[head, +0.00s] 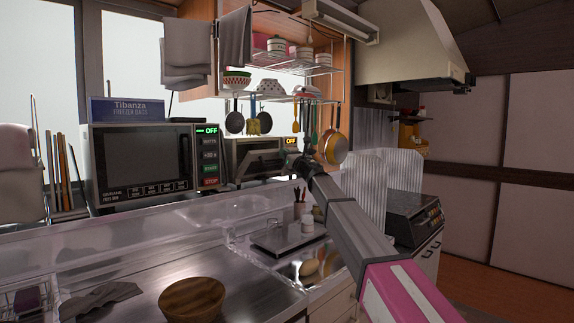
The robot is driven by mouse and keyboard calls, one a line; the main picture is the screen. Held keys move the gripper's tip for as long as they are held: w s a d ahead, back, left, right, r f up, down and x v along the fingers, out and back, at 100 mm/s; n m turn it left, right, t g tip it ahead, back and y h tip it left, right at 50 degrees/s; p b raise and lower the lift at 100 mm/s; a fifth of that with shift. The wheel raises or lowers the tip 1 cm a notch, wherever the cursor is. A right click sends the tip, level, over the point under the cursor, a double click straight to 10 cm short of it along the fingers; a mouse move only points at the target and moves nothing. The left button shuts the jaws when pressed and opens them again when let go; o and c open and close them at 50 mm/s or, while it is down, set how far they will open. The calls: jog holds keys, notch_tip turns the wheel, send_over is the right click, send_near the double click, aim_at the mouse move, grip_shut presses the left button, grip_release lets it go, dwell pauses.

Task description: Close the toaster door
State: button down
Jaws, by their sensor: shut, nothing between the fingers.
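The toaster (290,142) is a small oven to the right of the microwave, with a lit orange "OFF" display. Its door (262,165) looks tilted outward at the front, partly open; the exact angle is hard to tell. My gripper (295,161) is at the far end of my arm, at the right side of the toaster front, near the door's right edge. It is small and dark in the view, and looks shut and empty. I cannot tell whether it touches the door. My arm's end hides the toaster's lower right.
A microwave (147,162) with a box on top stands left of the toaster. Utensils and an orange-rimmed pan (333,148) hang from the rack at right. Below are the sink (230,208), a scale (287,238) and a wooden bowl (192,298). A stove (412,217) stands right.

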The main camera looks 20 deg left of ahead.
jog(key=d+r+x, duration=0.1)
jog(key=r+x, duration=0.1)
jog(key=x, duration=1.1)
jog(key=shift+s+r, duration=0.2)
jog(key=shift+s, duration=0.05)
jog(key=shift+a, duration=0.1)
